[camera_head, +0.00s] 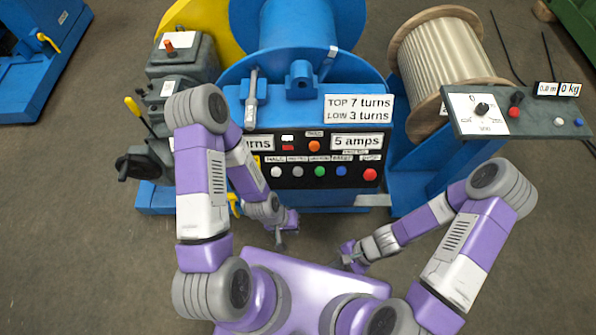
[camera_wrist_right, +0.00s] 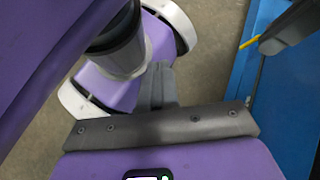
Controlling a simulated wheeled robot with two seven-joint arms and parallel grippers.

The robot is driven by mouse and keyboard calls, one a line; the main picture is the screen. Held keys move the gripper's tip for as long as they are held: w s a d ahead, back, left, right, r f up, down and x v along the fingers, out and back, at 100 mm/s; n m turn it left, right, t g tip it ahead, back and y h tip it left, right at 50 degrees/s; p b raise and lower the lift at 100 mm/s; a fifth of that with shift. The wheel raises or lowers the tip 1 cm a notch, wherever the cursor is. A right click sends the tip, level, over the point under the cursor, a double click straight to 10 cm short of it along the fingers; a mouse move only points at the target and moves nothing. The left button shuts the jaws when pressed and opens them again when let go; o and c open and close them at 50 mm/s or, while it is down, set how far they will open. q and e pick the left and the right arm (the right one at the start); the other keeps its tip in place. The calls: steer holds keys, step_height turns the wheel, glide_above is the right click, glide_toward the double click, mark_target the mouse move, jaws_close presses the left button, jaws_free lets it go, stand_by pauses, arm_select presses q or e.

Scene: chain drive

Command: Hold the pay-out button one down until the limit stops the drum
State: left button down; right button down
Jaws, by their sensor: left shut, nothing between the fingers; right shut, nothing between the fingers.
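The black control panel (camera_head: 300,182) on the blue winch frame has a row of round buttons: white (camera_head: 276,171), grey (camera_head: 298,172), green (camera_head: 320,171), blue (camera_head: 341,171) and red (camera_head: 369,174). Their small labels are too blurred to tell which is pay-out. The blue drum (camera_head: 298,25) stands above and behind the panel. My left gripper (camera_head: 281,243) is shut and empty, below and in front of the panel, apart from the buttons. My right gripper (camera_head: 341,261) is shut and empty, lower and to the right; its closed fingers show in the right wrist view (camera_wrist_right: 158,84).
Signs read "TOP 7 turns LOW 3 turns" (camera_head: 358,108) and "5 amps" (camera_head: 358,142); my left arm partly covers another. A grey machine with levers (camera_head: 182,68) stands left. A wooden reel (camera_head: 445,55) and grey console (camera_head: 515,122) stand right.

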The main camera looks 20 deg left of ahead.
mark_target(298, 172)
steer(key=w+a+r+m+t+y+p, duration=0.4)
steer(key=w+a+r+m+t+y, duration=0.3)
steer(key=w+a+r+m+t, duration=0.5)
steer(key=shift+w+a+m+t, duration=0.4)
steer(key=shift+w+m+t, duration=0.4)
steer(key=shift+m+t, duration=0.4)
steer(key=shift+w+a+f+b, duration=0.35)
steer(key=shift+w+f+b, duration=0.35)
steer(key=shift+w, duration=0.55)
steer(key=shift+w+a+f+b, duration=0.4)
steer(key=shift+w+f+b, duration=0.35)
steer(key=shift+w, duration=0.55)
steer(key=shift+w+a+f+b, duration=0.35)
steer(key=shift+w+f+b, duration=0.35)
steer(key=shift+w, duration=0.55)
steer(key=shift+w+r, duration=0.1)
